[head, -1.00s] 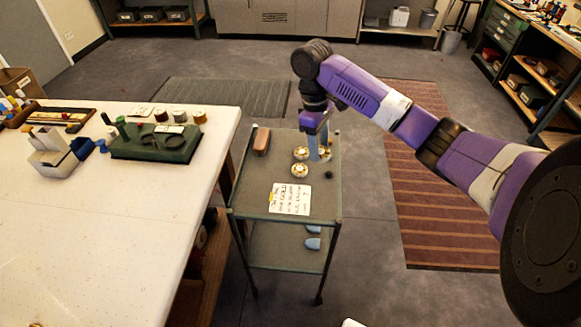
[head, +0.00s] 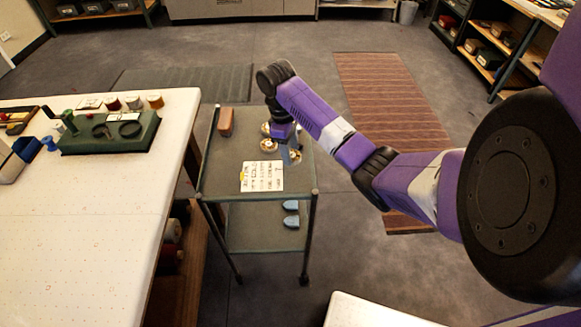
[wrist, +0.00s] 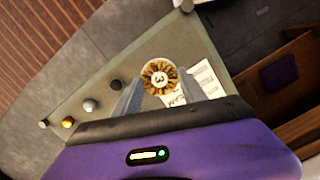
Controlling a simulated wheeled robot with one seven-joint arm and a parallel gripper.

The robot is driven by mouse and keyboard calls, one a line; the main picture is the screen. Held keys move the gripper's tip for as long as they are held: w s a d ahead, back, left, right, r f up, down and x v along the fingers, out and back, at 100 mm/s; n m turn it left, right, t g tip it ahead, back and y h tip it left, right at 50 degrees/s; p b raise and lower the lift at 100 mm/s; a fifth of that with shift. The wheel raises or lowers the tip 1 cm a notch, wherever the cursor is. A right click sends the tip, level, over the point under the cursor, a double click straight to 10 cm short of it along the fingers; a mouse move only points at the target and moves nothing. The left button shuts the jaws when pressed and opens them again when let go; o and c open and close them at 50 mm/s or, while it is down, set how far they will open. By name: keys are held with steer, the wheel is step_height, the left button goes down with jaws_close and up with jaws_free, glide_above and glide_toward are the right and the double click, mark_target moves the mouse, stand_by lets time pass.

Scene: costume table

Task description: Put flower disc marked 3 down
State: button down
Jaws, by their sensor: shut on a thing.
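The flower disc marked 3 (wrist: 159,77) has gold-brown petals and a white centre with a dark 3. In the wrist view it sits between the two fingers of my gripper (wrist: 160,86), which is shut on it. In the head view my gripper (head: 287,147) points down over the right part of the trolley top (head: 222,158), and its fingers partly hide what it holds. Two gold and white discs show just left of it, a nearer one (head: 268,145) and a farther one (head: 265,128). I cannot tell whether the held disc touches the top.
A written card (head: 262,176) lies at the trolley's near side, and a brown block (head: 226,122) at its far left. In the wrist view a grey ball (wrist: 89,105) and a gold-orange piece (wrist: 68,122) lie left of my fingers. A white table (head: 110,200) stands left.

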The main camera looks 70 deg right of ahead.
mark_target(290, 168)
steer(key=shift+f, duration=2.5)
steer(key=c, duration=0.6)
jaws_free()
steer(key=shift+c, duration=0.2)
steer(key=shift+r, duration=0.1)
steer(key=r+p, duration=0.1)
steer(key=r, duration=0.3)
steer(key=w+r+p, duration=0.1)
steer(key=r, duration=0.2)
steer(key=r+p, duration=0.2)
steer(key=r, duration=0.2)
steer(key=shift+w+r, duration=0.35)
steer(key=shift+w, duration=0.05)
